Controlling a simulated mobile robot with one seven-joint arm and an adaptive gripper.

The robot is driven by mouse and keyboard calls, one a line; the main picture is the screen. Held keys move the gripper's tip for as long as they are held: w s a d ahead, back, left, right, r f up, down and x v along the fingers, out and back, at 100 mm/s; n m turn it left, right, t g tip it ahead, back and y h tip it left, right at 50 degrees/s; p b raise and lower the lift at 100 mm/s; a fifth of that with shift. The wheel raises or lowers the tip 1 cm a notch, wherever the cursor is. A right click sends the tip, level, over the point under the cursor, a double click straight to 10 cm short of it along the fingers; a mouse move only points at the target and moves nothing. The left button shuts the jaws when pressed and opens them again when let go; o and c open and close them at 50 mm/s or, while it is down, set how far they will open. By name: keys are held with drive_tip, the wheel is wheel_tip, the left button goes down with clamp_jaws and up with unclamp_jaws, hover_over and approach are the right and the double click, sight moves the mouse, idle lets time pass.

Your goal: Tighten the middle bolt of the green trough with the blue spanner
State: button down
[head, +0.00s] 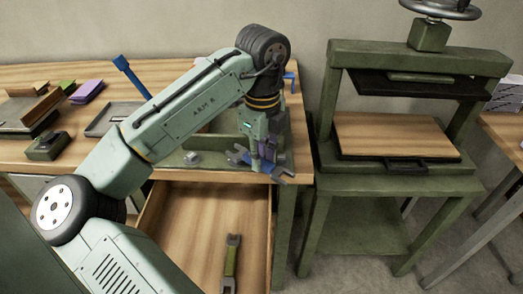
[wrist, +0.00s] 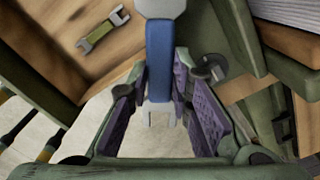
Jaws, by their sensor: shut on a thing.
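My gripper (head: 262,158) is shut on the blue spanner (head: 269,169) at the bench's front right corner. In the wrist view the spanner's blue handle (wrist: 160,60) lies between the purple finger pads of my gripper (wrist: 165,85), one metal jaw towards the top edge and one towards the palm. The green trough (head: 215,143) lies on the bench, partly hidden behind my arm. A grey bolt (head: 192,158) shows at its left part. A round grey bolt head (wrist: 212,68) shows beside the right finger in the wrist view; which bolt it is, I cannot tell. Contact between spanner and bolt is not clear.
An open drawer (head: 175,220) below the bench holds a green spanner (head: 231,262). A green press (head: 398,165) stands to the right. Trays, a blue-handled tool (head: 131,76) and books (head: 88,91) occupy the bench's left side.

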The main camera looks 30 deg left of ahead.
drive_tip(key=shift+f, duration=1.1)
drive_tip(key=s+a+m, duration=0.3)
drive_tip(key=s+m, duration=0.3)
drive_tip(key=m, duration=0.5)
drive_tip(key=shift+a+r, duration=0.15)
drive_tip(key=shift+a, duration=0.15)
idle(0.3)
drive_tip(key=shift+r, duration=2.25)
